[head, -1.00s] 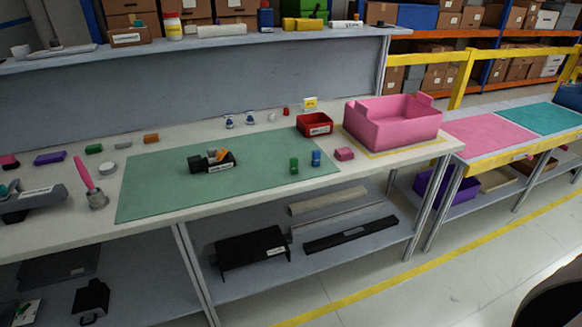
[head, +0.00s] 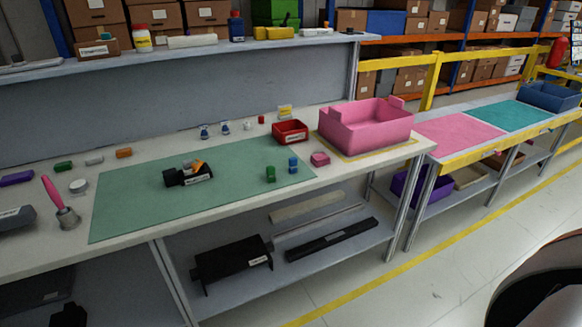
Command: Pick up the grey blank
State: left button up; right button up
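A small light grey block (head: 94,160), which looks like the grey blank, lies on the back left of the white workbench (head: 130,230). It sits between a green block (head: 63,166) on its left and an orange block (head: 124,153) on its right. A white round piece (head: 78,186) lies in front of it. Nothing covers the grey block. Neither of my grippers is in the head view.
A green mat (head: 230,170) bears a black module (head: 187,175) and small green and blue pieces. A pink-handled tool (head: 58,200) stands in front left. A red bin (head: 290,131) and a pink crate (head: 365,125) stand at the right. A shelf (head: 190,52) runs above.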

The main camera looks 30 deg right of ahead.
aim_at(187, 162)
jog(key=i+j+z, duration=0.1)
jog(key=i+j, duration=0.6)
